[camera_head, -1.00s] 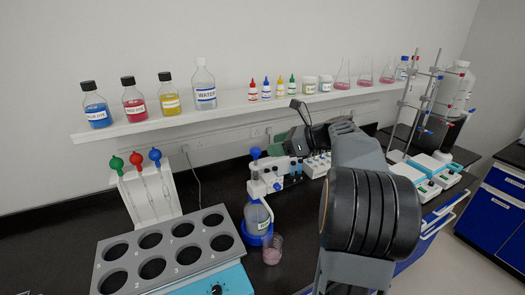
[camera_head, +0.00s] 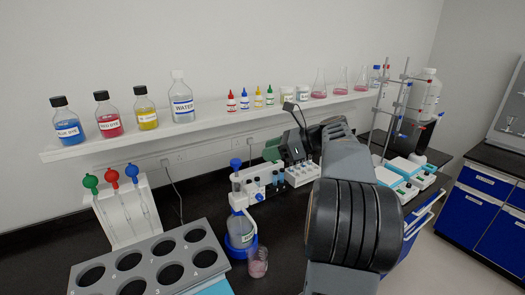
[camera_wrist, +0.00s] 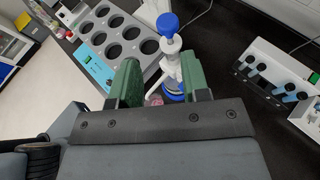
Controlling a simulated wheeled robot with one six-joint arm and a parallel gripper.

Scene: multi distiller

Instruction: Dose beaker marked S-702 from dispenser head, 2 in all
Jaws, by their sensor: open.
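The dispenser (camera_head: 241,228) is a bottle with a blue plunger top and a side spout, standing on the bench in a blue base. A small clear beaker (camera_head: 258,262) with a pinkish tint stands at its right front, near the spout; I cannot read its marking. My gripper (camera_head: 273,149) shows green fingers behind and right of the dispenser top, partly hidden by my arm. In the wrist view my gripper (camera_wrist: 161,72) is open and empty. The dispenser (camera_wrist: 172,62) shows between and beyond its fingers, with the pinkish beaker (camera_wrist: 156,100) low between them.
A grey block with numbered holes (camera_head: 150,265) stands left of the dispenser, with a pipette rack (camera_head: 127,212) behind it. A rack of vials (camera_head: 302,173) and hotplates (camera_head: 402,175) stand right. A shelf (camera_head: 150,138) of bottles runs above.

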